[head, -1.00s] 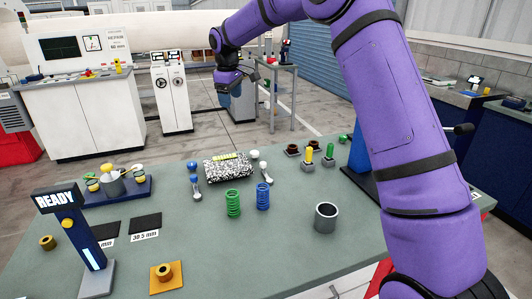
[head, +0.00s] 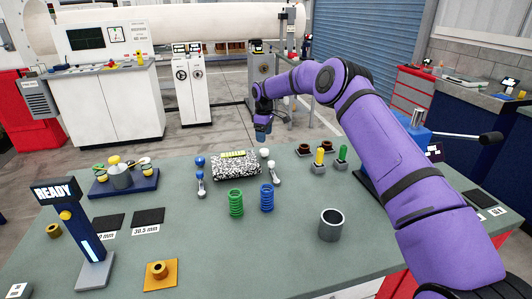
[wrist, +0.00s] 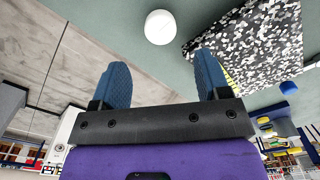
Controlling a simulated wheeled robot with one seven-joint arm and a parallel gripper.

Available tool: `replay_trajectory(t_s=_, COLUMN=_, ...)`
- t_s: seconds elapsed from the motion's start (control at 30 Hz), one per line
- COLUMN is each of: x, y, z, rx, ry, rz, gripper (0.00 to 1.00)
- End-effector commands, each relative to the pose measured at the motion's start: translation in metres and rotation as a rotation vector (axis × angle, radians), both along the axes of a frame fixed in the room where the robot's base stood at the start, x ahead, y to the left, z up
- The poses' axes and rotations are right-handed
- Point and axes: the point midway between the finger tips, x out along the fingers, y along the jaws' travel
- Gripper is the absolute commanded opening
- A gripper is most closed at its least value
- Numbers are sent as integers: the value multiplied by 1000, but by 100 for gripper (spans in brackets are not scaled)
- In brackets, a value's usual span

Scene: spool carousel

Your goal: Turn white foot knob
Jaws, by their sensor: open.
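The white foot knob (head: 264,153) stands at the right end of a black-and-white speckled block (head: 236,172) on the green table. In the wrist view the round white knob (wrist: 160,27) lies beyond my fingertips, apart from them, beside the speckled block (wrist: 250,45). My gripper (head: 262,135) is just behind the white knob in the head view, above the far table edge. Its two blue fingers (wrist: 160,75) are spread with nothing between them. A blue knob (head: 200,162) is at the block's left end and also shows in the wrist view (wrist: 290,88).
Green (head: 236,203) and blue (head: 267,198) coils stand in front of the block. A READY sign (head: 56,194) is at the left. The table's middle front is mostly clear.

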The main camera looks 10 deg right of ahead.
Motion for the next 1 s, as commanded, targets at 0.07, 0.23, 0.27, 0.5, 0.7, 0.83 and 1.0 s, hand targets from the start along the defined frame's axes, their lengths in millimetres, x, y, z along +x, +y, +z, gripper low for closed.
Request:
replay_trajectory(t_s=0.07, x=-1, y=0, z=-16, rx=1, ry=3, rz=0, gripper=69)
replay_trajectory(t_s=0.23, x=-1, y=0, z=-46, rx=1, ry=3, rz=0, gripper=69)
replay_trajectory(t_s=0.27, x=-1, y=0, z=-51, rx=1, ry=3, rz=0, gripper=69)
replay_trajectory(t_s=0.5, x=0, y=0, z=-81, rx=0, ry=1, rz=0, gripper=69)
replay_trajectory(t_s=0.7, x=0, y=0, z=-89, rx=0, ry=0, rz=-1, gripper=69)
replay_trajectory(t_s=0.83, x=0, y=0, z=-90, rx=0, ry=0, rz=-1, gripper=69)
replay_trajectory(t_s=1.0, x=0, y=0, z=-89, rx=0, ry=0, rz=-1, gripper=56)
